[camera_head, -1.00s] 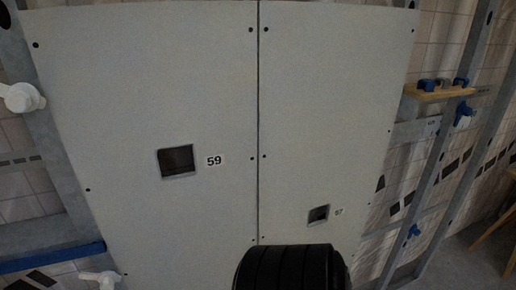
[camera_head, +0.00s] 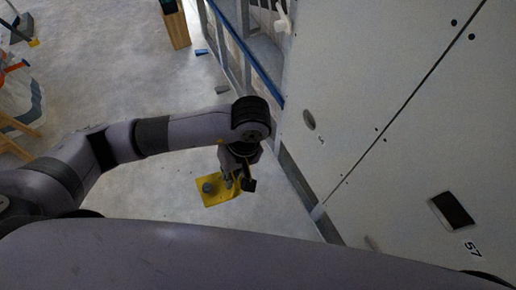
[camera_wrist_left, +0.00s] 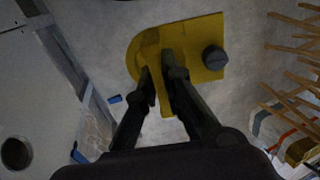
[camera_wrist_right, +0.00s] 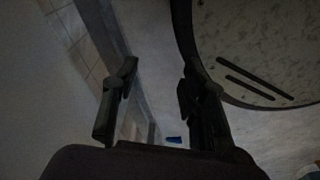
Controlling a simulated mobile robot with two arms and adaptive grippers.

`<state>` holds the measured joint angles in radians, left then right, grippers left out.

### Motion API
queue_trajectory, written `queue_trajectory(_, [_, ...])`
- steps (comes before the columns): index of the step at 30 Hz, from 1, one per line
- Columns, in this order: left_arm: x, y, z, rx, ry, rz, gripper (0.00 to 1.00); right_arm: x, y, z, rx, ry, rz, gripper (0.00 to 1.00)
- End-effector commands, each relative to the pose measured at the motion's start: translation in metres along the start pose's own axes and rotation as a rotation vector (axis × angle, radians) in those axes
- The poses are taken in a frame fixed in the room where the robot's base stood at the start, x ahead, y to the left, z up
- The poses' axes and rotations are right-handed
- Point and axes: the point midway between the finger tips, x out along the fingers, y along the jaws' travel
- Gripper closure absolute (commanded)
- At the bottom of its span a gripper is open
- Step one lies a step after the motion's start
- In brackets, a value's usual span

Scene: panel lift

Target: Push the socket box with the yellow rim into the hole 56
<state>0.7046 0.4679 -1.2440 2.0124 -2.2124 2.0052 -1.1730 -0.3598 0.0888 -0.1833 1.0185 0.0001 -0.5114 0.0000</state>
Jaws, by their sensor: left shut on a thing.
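My left gripper (camera_head: 238,180) hangs over the floor, left of the white panel. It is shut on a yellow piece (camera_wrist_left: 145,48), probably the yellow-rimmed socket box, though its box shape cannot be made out. A yellow plate with a dark round knob (camera_wrist_left: 214,58) shows beside and behind it; where one ends and the other begins is unclear. The panel has a round hole (camera_head: 309,120) with a small, unreadable label. A round hole (camera_wrist_left: 15,153) also shows in the left wrist view, apart from the gripper. My right gripper (camera_wrist_right: 157,85) is open and empty.
A rectangular hole (camera_head: 452,210) marked 57 is further right on the panel. A metal frame with a blue bar (camera_head: 248,60) stands beyond the panel's edge. A wooden stand (camera_head: 175,25) is at the top. Grey floor (camera_head: 110,85) lies open at the left.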

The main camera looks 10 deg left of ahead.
Motion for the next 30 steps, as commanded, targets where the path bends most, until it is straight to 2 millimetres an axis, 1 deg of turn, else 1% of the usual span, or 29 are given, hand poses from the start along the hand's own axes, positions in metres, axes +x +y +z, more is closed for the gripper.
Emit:
queue_trajectory(1, [0.006,0.011,0.001,-0.066,-0.011,-0.028,1.00,0.007,0.000,-0.008,0.001,0.009,0.000,0.60])
queue_trajectory(8, [0.016,0.040,0.019,-0.435,-0.164,-0.191,1.00,0.007,0.001,-0.041,0.006,0.030,0.003,0.60])
queue_trajectory(12, [0.021,0.058,0.027,-0.711,-0.328,-0.305,1.00,0.004,0.003,-0.061,0.010,0.045,0.004,0.60])
queue_trajectory(15, [0.020,0.067,0.030,-0.876,-0.449,-0.367,1.00,-0.002,0.003,-0.071,0.012,0.051,0.005,0.60])
queue_trajectory(19, [0.021,0.075,0.030,-1.044,-0.584,-0.422,1.00,-0.006,0.004,-0.082,0.014,0.060,0.006,0.60])
queue_trajectory(21, [0.027,0.084,0.025,-1.214,-0.733,-0.463,1.00,-0.008,0.004,-0.091,0.015,0.072,0.007,0.60])
queue_trajectory(24, [0.028,0.094,0.020,-1.416,-0.954,-0.497,1.00,-0.017,0.005,-0.101,0.017,0.081,0.009,0.60])
queue_trajectory(30, [0.033,0.110,0.007,-1.705,-1.381,-0.490,1.00,-0.035,0.006,-0.116,0.021,0.101,0.011,0.60])
